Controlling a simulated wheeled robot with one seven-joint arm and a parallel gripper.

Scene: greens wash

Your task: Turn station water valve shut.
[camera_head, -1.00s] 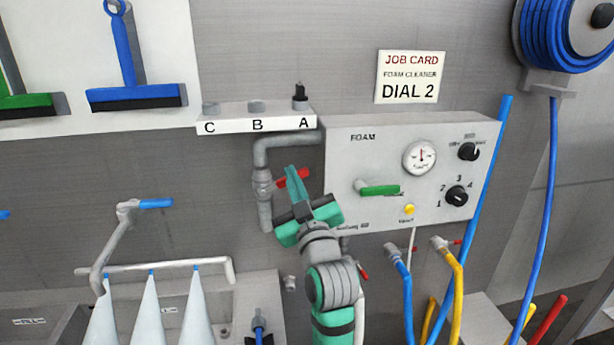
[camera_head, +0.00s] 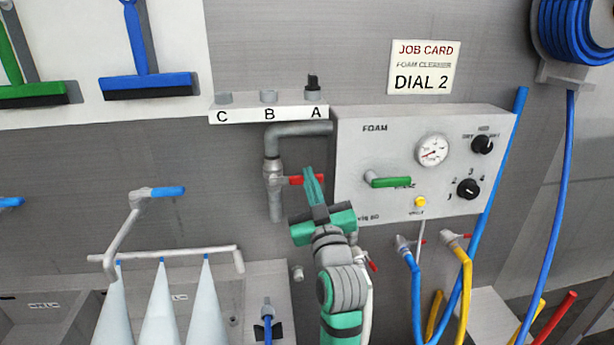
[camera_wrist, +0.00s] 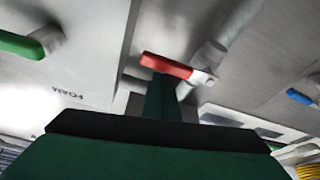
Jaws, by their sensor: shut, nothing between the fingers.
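The water valve (camera_head: 272,176) sits on the grey vertical pipe left of the foam box. Its red handle (camera_head: 296,180) lies about level, across the pipe, pointing right. In the wrist view the red handle (camera_wrist: 166,66) crosses just beyond the fingertips. My gripper (camera_head: 312,176) is shut, with nothing between its fingers, and its green fingers stand upright against or just in front of the handle's right part. The wrist view shows the shut fingers (camera_wrist: 161,90) overlapping the handle; I cannot tell whether they touch. The gauge (camera_head: 432,149) needle points to the lower left.
The foam box (camera_head: 370,200) carries a green lever (camera_head: 390,182), black knobs and a yellow button. A shelf marked A, B, C (camera_head: 270,113) is above the pipe. Hoses (camera_head: 465,280) hang at the right below the box.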

